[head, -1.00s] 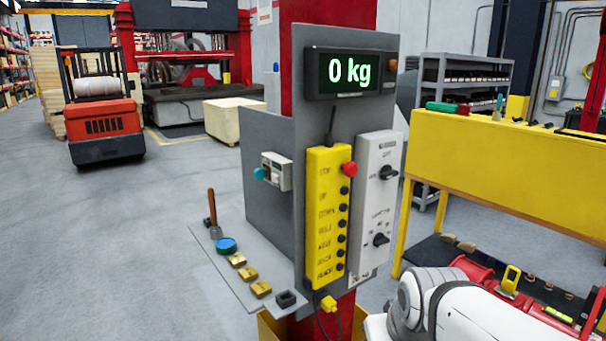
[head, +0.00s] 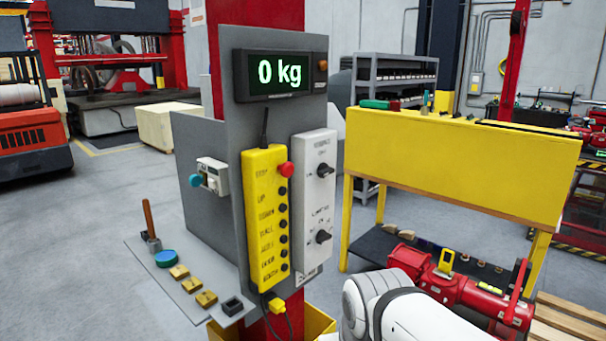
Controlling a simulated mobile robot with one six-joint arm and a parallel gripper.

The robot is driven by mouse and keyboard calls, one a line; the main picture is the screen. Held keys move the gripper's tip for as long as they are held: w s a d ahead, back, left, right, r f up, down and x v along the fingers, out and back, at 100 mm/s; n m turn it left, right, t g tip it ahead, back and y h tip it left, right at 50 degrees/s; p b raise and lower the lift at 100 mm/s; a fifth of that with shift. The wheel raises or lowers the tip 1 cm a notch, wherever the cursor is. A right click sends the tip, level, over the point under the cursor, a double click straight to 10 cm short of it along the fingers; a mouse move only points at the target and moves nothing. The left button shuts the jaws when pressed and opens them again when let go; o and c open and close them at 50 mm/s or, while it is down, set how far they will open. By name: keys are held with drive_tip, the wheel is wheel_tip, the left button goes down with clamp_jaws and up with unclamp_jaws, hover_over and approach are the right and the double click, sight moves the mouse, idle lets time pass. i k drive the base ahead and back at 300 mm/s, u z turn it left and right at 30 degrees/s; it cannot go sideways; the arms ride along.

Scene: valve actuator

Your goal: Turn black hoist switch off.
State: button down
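A white switch box (head: 312,219) is mounted on the right part of a grey panel (head: 230,120) on a red post. It carries two black rotary switches, an upper one (head: 324,170) and a lower one (head: 322,237). The labels beside them are too small to read surely, so I cannot tell which is the hoist switch or its exact setting. My white arm shows at the bottom right, apart from the box. My gripper is not in view.
A yellow pendant (head: 266,215) with a red button and several black buttons hangs left of the box. A display (head: 280,76) above reads 0 kg. A grey shelf (head: 160,285) juts out lower left. A yellow table (head: 450,165) stands at right.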

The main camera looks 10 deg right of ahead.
sight(323, 169)
drive_tip(key=u, duration=2.2)
drive_tip(key=k, duration=1.25)
drive_tip(key=z, duration=2.05)
drive_tip(key=i, duration=1)
drive_tip(key=z, duration=0.05)
